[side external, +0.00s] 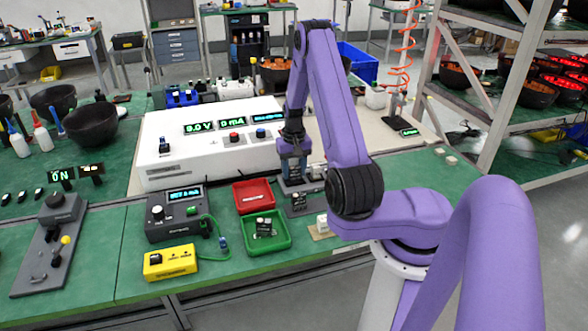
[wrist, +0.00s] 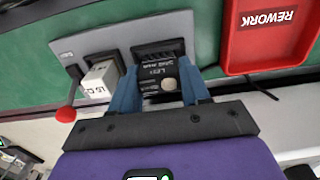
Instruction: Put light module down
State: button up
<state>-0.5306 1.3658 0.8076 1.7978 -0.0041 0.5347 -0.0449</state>
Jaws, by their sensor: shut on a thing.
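The light module (wrist: 153,76) is a small black block with white print and a pale round dome, seen in the wrist view. My gripper (wrist: 160,88) is shut on it, one blue finger on each side. The module is at a dark slotted socket (wrist: 158,50) on a grey plate; I cannot tell whether it is seated or just above. In the side view my gripper (side external: 292,176) points down at the grey fixture right of the red tray, and its fingers hide most of the module.
The red REWORK tray (side external: 253,184) is close beside my gripper. A green tray (side external: 284,243) with a dark module in it stands in front. A white block (wrist: 100,78) and a red-knobbed lever (wrist: 66,113) are beside the socket. A large white power unit (side external: 165,165) stands behind.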

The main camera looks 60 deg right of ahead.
jog(key=shift+f, duration=0.2)
jog(key=o, duration=1.1)
jog(key=shift+c, duration=0.2)
jog(key=shift+r, duration=0.1)
